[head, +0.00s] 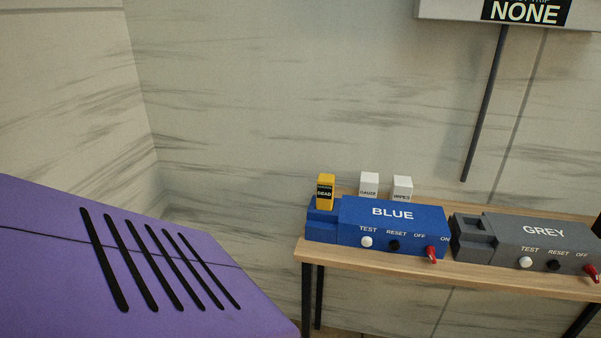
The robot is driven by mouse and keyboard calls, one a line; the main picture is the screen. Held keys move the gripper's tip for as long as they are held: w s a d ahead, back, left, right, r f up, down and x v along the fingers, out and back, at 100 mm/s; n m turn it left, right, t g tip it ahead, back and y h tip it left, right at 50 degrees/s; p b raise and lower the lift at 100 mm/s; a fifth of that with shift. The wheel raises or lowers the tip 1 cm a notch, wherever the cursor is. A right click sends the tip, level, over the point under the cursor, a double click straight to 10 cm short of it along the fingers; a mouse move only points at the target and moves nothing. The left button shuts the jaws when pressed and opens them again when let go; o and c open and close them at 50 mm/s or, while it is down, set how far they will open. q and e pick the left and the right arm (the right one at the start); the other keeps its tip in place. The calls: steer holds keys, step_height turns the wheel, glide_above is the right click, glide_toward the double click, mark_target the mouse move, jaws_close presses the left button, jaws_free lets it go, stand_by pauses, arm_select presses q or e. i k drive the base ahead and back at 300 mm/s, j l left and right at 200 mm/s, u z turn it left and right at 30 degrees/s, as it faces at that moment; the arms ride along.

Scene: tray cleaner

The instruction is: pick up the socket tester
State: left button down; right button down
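The socket tester appears to be the small yellow block (325,191) with a black display that reads "DEAD". It stands upright at the left end of the blue box (393,216), on a lower step of that box. Its bottom end meets the step, and I cannot tell how far it sits in a socket. Neither of my grippers shows in the head view.
A grey box (543,232) with an open recess stands right of the blue box on a wooden shelf (450,273). Two small white blocks (369,184) (402,187) stand behind. A purple slotted body (60,275) fills the lower left. A sign (524,12) reads "NONE".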

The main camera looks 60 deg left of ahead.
mark_target(325, 193)
steer(key=u, duration=1.6)
